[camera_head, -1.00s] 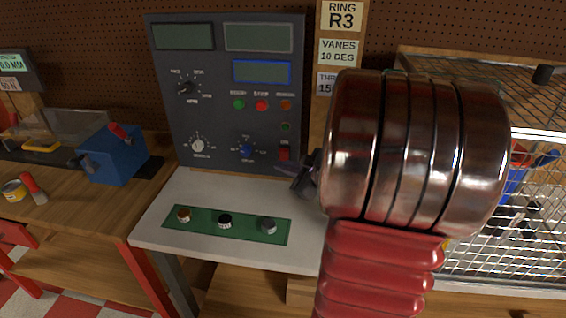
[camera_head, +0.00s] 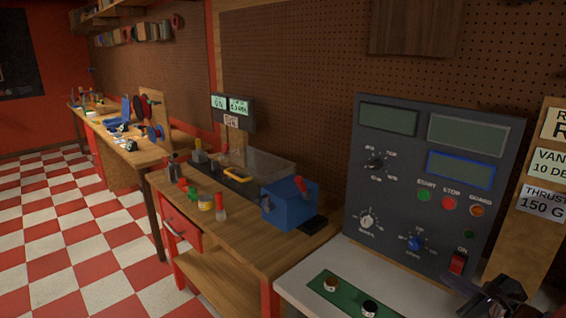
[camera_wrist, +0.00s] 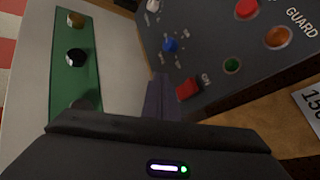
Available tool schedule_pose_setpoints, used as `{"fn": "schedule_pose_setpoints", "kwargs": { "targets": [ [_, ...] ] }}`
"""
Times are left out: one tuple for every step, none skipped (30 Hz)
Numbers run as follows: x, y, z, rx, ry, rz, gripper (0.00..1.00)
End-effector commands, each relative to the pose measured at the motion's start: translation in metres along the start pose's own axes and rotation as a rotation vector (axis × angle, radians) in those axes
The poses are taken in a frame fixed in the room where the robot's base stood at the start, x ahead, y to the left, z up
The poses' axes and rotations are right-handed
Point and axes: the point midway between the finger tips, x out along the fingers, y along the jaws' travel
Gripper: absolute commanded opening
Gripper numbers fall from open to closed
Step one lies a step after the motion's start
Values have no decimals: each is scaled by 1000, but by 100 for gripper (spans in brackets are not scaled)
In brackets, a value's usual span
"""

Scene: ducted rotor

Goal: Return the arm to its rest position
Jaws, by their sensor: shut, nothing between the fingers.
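My gripper (camera_head: 462,290) shows dark at the lower right edge of the head view, in front of the foot of the grey control panel (camera_head: 400,205). In the wrist view its fingers (camera_wrist: 160,98) are together and hold nothing. They point toward the panel, just left of the red ON switch (camera_wrist: 188,88). I cannot tell whether they touch the panel. The same ON switch (camera_head: 457,264) stands just above the gripper in the head view. The rest of my arm is out of the head view.
A green strip (camera_head: 345,296) with small knobs lies on the white bench top (camera_head: 297,286). To the left, a wooden bench (camera_head: 262,248) carries a blue box (camera_head: 287,207) and several small items. A post with labels (camera_head: 540,200) stands right of the panel. Checkered floor (camera_head: 70,235) is open at left.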

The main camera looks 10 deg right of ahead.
Motion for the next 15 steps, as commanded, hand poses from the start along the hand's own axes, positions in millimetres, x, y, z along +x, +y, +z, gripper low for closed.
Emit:
{"fn": "schedule_pose_setpoints", "kwargs": {
  "targets": [
    [0,6,-2,-22,5,21,0],
    [0,10,-3,-39,9,38,0],
    [-1,17,-5,-65,14,65,0],
    [-1,24,-7,-88,19,88,0],
    [-2,30,-9,-113,24,114,0],
    [-4,39,-10,-150,30,148,0],
    [-6,46,-11,-181,35,174,0],
    [-8,53,-11,-214,38,202,0],
    [-11,62,-11,-259,41,239,0],
    [-13,69,-10,-295,42,267,0],
    [-15,77,-8,-334,42,297,0],
    [-18,87,-6,-383,41,336,0],
    [-20,94,-4,-421,40,365,0],
    [-22,102,-2,-461,38,394,0],
    [-25,112,0,-515,35,434,0]
  ]
}}
